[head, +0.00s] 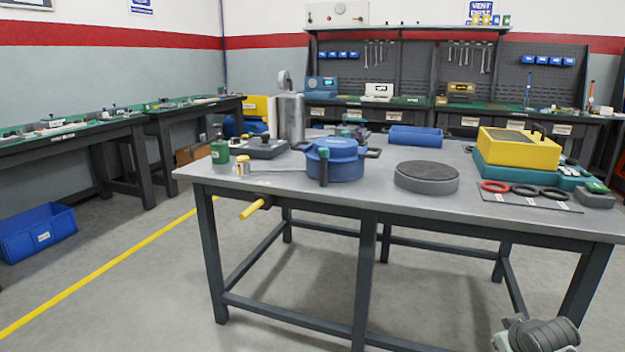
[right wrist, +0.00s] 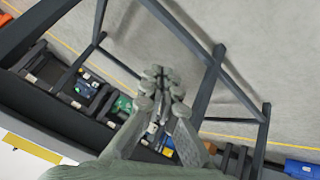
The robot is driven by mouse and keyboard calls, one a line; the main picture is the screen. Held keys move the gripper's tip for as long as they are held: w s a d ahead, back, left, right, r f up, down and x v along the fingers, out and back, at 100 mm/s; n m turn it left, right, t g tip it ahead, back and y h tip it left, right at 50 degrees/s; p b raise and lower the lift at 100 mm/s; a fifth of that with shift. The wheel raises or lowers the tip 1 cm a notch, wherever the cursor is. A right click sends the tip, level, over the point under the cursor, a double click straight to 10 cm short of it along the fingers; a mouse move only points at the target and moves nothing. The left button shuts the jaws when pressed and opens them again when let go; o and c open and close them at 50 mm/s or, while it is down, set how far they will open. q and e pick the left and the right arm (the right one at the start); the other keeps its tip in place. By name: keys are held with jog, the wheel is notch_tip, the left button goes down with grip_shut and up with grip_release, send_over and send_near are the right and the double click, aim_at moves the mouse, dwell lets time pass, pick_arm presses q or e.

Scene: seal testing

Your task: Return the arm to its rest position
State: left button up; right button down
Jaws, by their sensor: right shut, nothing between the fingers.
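My right gripper (right wrist: 161,78) shows in the right wrist view with its grey fingertips together and nothing between them. It hangs in free space, with dark table legs and bare floor behind it. In the head view a grey part of my right arm (head: 540,335) shows at the bottom right corner, in front of the steel work table (head: 330,192) and below its top. It touches nothing that I can see. My left gripper is in neither view.
The work table carries a blue lidded pot (head: 335,160), a grey round disc (head: 427,178), a yellow case (head: 519,148) and seal rings on a card (head: 530,197). A blue bin (head: 38,232) stands on the floor at left.

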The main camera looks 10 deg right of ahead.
jog(key=s+a+f+n+g+y, duration=0.1)
jog(key=s+a+f+g, duration=0.1)
jog(key=s+a+f, duration=0.6)
jog(key=s+a+f+n+g+y, duration=0.1)
jog(key=s+a+f+g+y, duration=0.1)
jog(key=s+a+f, duration=0.7)
jog(key=s+a, duration=0.2)
jog(key=a, duration=0.4)
jog(key=shift+a, duration=0.4)
